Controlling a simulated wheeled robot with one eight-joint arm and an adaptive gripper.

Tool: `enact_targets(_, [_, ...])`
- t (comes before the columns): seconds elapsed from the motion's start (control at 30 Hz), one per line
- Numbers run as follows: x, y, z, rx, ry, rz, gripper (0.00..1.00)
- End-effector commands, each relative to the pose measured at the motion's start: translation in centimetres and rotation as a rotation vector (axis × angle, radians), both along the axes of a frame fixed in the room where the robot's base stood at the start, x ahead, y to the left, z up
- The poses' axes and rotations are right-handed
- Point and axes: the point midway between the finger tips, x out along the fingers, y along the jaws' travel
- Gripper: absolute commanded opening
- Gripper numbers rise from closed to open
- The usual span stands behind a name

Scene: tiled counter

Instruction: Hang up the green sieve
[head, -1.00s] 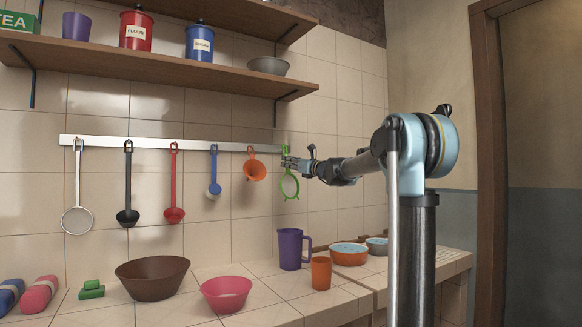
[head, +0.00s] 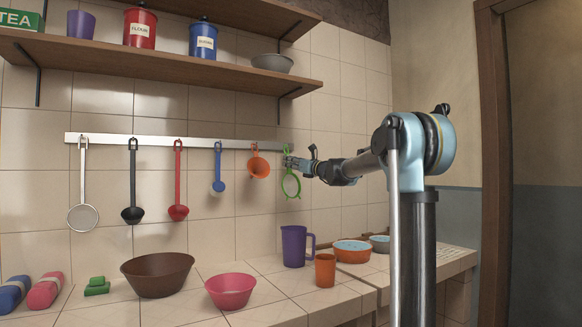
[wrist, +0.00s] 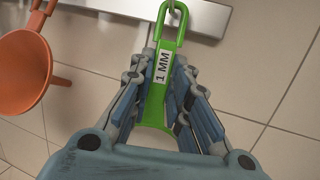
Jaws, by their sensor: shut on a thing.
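The green sieve (head: 291,197) hangs upright at the right end of the wall rail, its round mesh end down. My gripper (head: 288,161) comes from the right and is shut on its handle. The handle's loop (wrist: 183,22) is at a metal hook (wrist: 170,7) on the rail (head: 105,138). The hook shows inside the loop, but I cannot tell whether it bears the sieve. The mesh end is mostly hidden by my gripper in the wrist view.
An orange funnel (head: 259,166) hangs close left of the sieve, with a blue ladle (head: 218,184) and other utensils further left. A shelf (head: 190,70) is above. A purple jug (head: 294,246), orange cup (head: 325,270) and several bowls stand on the counter below.

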Motion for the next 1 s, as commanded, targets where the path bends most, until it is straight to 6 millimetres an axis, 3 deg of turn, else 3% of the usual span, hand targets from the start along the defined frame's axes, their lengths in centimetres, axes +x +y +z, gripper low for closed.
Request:
enact_targets(0.23, [0.0,0.0,0.0,0.000,0.000,0.000,0.00])
enact_targets(0.27, [0.0,0.0,0.0,0.000,0.000,0.000,0.21])
enact_targets(0.33, [0.0,0.0,0.0,0.000,0.000,0.000,0.37])
enact_targets(0.37, [0.0,0.0,0.0,0.000,0.000,0.000,0.40])
enact_targets(0.77, [-0.2,-0.3,-0.1,0.000,0.000,0.000,0.40])
enact_targets(1.0, [-2.3,-2.8,-0.7,-0.001,0.000,-0.002,0.40])
